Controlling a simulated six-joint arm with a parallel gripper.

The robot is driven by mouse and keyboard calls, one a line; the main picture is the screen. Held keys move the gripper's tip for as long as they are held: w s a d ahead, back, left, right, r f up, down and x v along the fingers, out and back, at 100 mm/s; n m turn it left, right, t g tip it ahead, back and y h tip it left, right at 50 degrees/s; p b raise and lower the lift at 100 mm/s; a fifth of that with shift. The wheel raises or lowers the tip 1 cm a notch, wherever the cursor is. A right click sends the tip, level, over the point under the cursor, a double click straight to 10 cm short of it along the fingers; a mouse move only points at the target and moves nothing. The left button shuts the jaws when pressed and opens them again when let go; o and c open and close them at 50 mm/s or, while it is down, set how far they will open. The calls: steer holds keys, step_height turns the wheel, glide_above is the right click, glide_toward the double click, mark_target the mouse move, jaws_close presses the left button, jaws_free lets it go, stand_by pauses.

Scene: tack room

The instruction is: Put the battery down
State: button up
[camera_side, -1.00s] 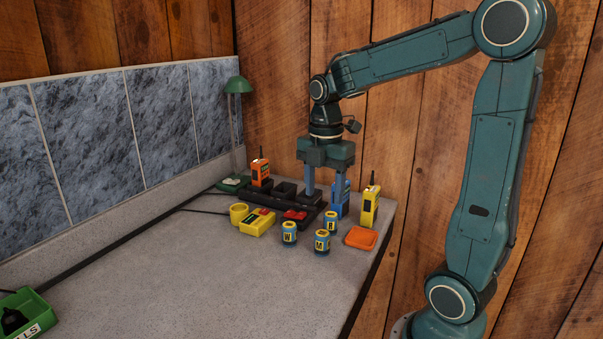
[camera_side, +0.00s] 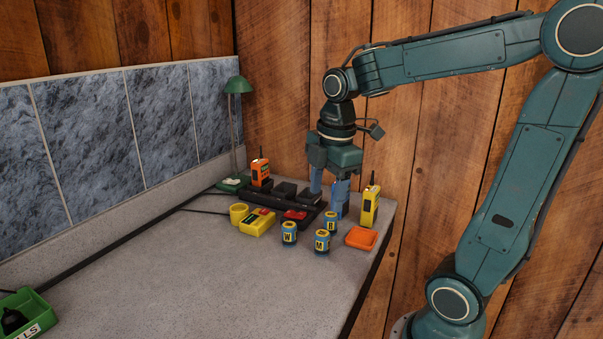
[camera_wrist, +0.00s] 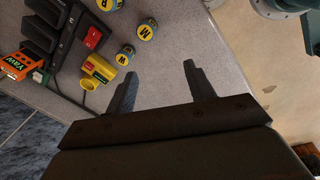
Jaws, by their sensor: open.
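My gripper (camera_side: 329,190) is open, with no object between its fingers; both fingers show apart in the wrist view (camera_wrist: 160,75). In the side view it hangs over the right end of the black charger (camera_side: 262,196). A red block (camera_side: 297,214), which may be the battery, sits at the charger's front right; it also shows in the wrist view (camera_wrist: 92,35). A yellow device with a red part (camera_side: 257,222) lies in front of the charger. I cannot tell for sure which item is the battery.
Blue-and-yellow cylinders (camera_side: 322,242) stand in front of the charger. A yellow radio (camera_side: 370,206) and an orange tray (camera_side: 361,238) are at the right edge. An orange radio (camera_side: 260,172) stands in the charger. A green bin (camera_side: 38,312) is at front left; the bench middle is clear.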

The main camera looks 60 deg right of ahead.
steer(key=s+a+m+t, duration=0.4)
steer(key=s+a+m, duration=0.3)
steer(key=m, duration=0.5)
steer(key=shift+s+a+r, duration=0.35)
steer(key=shift+s+a, duration=0.05)
steer(key=shift+s, duration=0.1)
